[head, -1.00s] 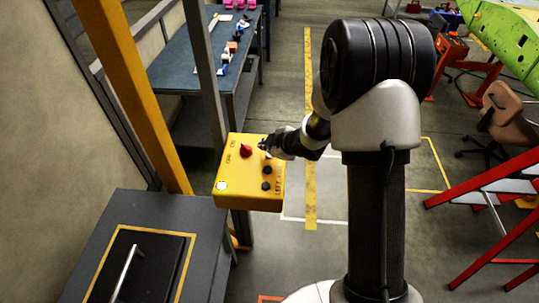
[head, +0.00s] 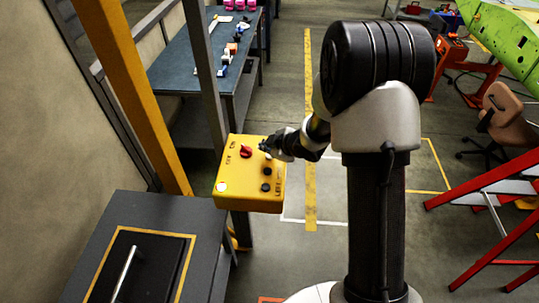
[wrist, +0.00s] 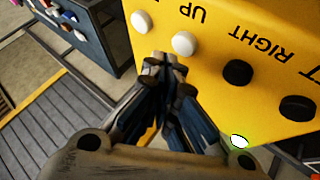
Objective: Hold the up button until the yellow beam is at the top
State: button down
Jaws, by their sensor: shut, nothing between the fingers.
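A yellow control box (head: 233,198) with a red knob (head: 246,152) hangs by a grey post. In the wrist view, two white buttons show on the box: one (wrist: 185,43) by the upside-down word UP, the other (wrist: 141,21) beside it, its label out of view. My gripper (wrist: 166,66) is shut and empty, its fingertips close below the white UP button. I cannot tell whether they touch it. A tall yellow post (head: 130,90) rises at the left in the head view. I cannot tell any yellow beam apart from it, and its top is out of view.
Two black buttons (wrist: 237,73) sit beside the white ones, and a lit lamp (wrist: 239,141) is on the box. A dark cabinet (head: 206,230) stands in front at the left. A blue workbench (head: 185,68) is behind. Red steps (head: 490,195) stand at the right.

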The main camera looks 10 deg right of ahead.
jog(key=shift+f, duration=0.1)
jog(key=shift+f+b, duration=0.3)
jog(key=shift+b, duration=0.05)
jog(key=shift+f+b, duration=0.4)
jog(key=shift+f, duration=0.1)
dwell(0.5)
jog(key=shift+r, duration=0.15)
dwell(5.0)
jog(key=shift+r+p, duration=0.8)
jog(key=shift+p, duration=0.05)
notch_tip(320, 180, up, 5)
jog(key=p, duration=0.4)
jog(key=shift+p, duration=0.3)
